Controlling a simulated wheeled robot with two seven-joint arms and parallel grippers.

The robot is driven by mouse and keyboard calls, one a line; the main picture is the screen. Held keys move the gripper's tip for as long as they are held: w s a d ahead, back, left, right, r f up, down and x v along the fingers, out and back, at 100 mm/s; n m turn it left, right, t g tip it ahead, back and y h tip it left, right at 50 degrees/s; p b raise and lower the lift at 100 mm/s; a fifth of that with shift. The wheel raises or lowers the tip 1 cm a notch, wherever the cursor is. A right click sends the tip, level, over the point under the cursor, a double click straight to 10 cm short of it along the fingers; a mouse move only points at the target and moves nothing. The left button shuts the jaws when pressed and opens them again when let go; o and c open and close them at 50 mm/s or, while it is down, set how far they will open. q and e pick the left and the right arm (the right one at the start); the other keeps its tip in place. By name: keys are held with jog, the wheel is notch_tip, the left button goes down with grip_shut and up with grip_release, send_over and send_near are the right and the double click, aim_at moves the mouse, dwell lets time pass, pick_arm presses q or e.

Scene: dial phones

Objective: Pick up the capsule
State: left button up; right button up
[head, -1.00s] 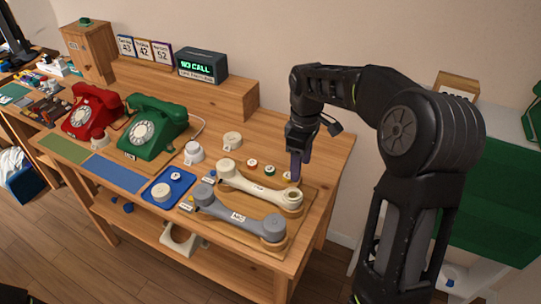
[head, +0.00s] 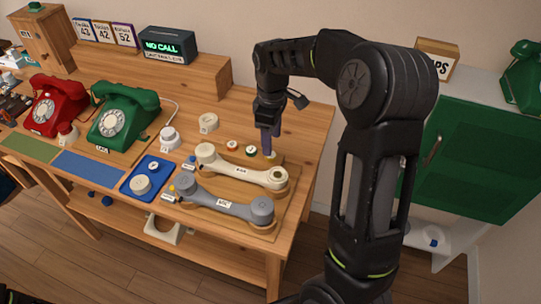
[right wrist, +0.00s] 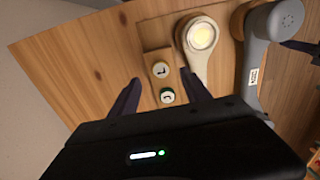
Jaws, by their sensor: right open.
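Small round white capsules stand in a row on a narrow wooden strip behind the handsets: one with a red ring (head: 232,145), one with a green ring (head: 251,150), and one at the right end, mostly covered by my gripper in the head view. The right wrist view shows this end capsule (right wrist: 160,70), with the green-ringed one (right wrist: 167,96) beside it. My right gripper (head: 268,152) points down at the strip's right end. In the right wrist view its open fingers (right wrist: 160,78) stand on either side of the strip, apart from the capsules. My left gripper is not in view.
A cream handset (head: 240,170) with an open round end lies close beside the strip, with a grey handset (head: 225,202) in front. A blue tray (head: 133,184), green phone (head: 122,115) and red phone (head: 55,104) stand left. Bare tabletop (head: 298,120) lies behind the strip.

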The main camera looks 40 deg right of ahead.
jog(key=shift+a+f+p, duration=0.15)
jog(key=shift+f+p, duration=0.35)
jog(key=shift+f, duration=2.1)
jog(key=shift+c, duration=0.3)
grip_shut()
